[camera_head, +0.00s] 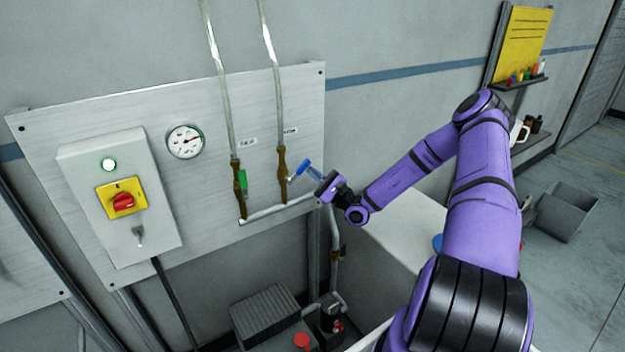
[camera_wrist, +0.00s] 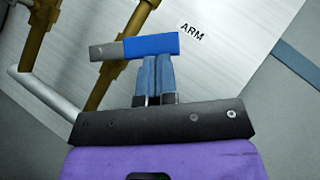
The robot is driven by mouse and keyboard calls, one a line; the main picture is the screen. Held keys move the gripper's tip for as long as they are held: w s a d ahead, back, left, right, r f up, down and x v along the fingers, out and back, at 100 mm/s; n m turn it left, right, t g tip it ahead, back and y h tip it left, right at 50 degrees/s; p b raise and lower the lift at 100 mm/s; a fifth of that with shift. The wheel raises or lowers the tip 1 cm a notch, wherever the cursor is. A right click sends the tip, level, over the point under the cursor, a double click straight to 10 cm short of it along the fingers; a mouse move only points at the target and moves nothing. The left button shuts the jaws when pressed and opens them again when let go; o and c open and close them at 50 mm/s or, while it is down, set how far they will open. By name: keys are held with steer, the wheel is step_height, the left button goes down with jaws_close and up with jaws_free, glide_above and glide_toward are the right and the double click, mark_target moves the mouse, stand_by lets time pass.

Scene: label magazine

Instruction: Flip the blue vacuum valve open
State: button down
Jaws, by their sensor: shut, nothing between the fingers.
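The blue valve handle (camera_head: 302,166) sticks out crosswise from the right brass valve (camera_head: 282,176) on the wall panel. In the wrist view the blue handle (camera_wrist: 152,45) lies across the picture, with its bare grey end at the left, near the brass pipe (camera_wrist: 115,70). My gripper (camera_wrist: 157,62) is shut and empty, its two blue-grey fingers together. The fingertips are right at the handle's lower edge in the wrist view; whether they touch it I cannot tell. In the head view my gripper (camera_head: 312,171) is just right of the handle.
A green handle (camera_head: 242,182) lies along the left brass valve. A gauge (camera_head: 185,141) and a switch box (camera_head: 120,195) with a red knob are to the left. A white horizontal pipe (camera_head: 265,211) runs below the valves.

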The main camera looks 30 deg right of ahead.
steer(key=n+g, duration=0.1)
steer(key=r+n+g, duration=0.1)
steer(key=r+n+y, duration=0.1)
steer(key=n, duration=0.1)
steer(key=shift+a+g, duration=0.3)
steer(key=shift+g, duration=0.1)
steer(key=n+g, duration=0.1)
steer(key=a+r+n+g, duration=0.1)
steer(key=n, duration=0.1)
steer(key=shift+r, duration=0.2)
steer(key=shift+a+r+n+g+h, duration=0.45)
steer(key=shift+a+n+g+h, duration=0.1)
steer(key=shift+n+g, duration=0.35)
steer(key=shift+a+r+n+g+h, duration=0.5)
steer(key=shift+n+g, duration=0.3)
steer(key=shift+n, duration=0.2)
steer(key=shift+a, duration=0.1)
glide_toward(309, 164)
steer(key=shift+s+d+r, duration=0.25)
steer(key=shift+s+r, duration=0.05)
steer(key=shift+r, duration=0.2)
steer(key=shift+s+d+r, duration=0.25)
steer(key=shift+r, duration=0.2)
